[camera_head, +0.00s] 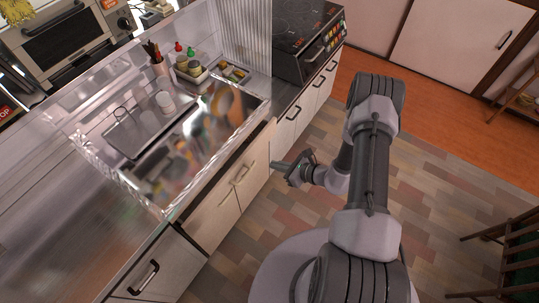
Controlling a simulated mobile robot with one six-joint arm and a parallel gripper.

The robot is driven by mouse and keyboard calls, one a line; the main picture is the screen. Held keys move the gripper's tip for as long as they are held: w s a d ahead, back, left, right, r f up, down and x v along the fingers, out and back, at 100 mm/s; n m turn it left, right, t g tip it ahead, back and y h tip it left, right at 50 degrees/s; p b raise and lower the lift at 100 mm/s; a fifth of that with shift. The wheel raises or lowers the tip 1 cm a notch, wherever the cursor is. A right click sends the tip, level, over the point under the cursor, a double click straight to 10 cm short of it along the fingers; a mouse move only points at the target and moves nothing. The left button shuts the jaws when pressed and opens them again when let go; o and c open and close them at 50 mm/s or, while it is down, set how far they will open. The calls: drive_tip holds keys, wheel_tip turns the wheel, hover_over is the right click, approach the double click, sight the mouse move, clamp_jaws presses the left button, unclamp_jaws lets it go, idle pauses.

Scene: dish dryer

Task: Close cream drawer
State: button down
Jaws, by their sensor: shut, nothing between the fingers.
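A cream drawer front (221,191) with a metal handle (240,174) is in the counter, below the shiny sink section. I cannot tell from this view how far the drawer stands out. Cream cabinet fronts are directly below it. My gripper (274,165) is shut and empty. Its fingertips point left toward the cream front, near its right end, to the right of the handle. I cannot tell if they touch it.
A shiny sink (206,150) with a dish tray is in the counter above. A dark stove (300,35) stands on the right part of the counter. Another dark-handled cabinet (158,268) is at lower left. A wooden chair (505,245) is at right. The tiled floor between is clear.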

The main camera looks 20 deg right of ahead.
sight(244, 154)
drive_tip(key=b+x, duration=0.1)
drive_tip(key=x, duration=0.2)
drive_tip(key=b+x, duration=0.1)
drive_tip(key=x, duration=0.3)
drive_tip(key=r+b+x, duration=0.1)
drive_tip(key=x, duration=0.3)
drive_tip(key=shift+w+a, duration=0.3)
drive_tip(key=shift+w+a+r, duration=0.1)
drive_tip(key=shift+w+a, duration=0.1)
drive_tip(key=shift+w, duration=0.1)
drive_tip(key=shift+w+a+b, duration=0.6)
drive_tip(key=shift+w+a, duration=0.2)
drive_tip(key=shift+w, duration=0.2)
drive_tip(key=shift+d, duration=0.1)
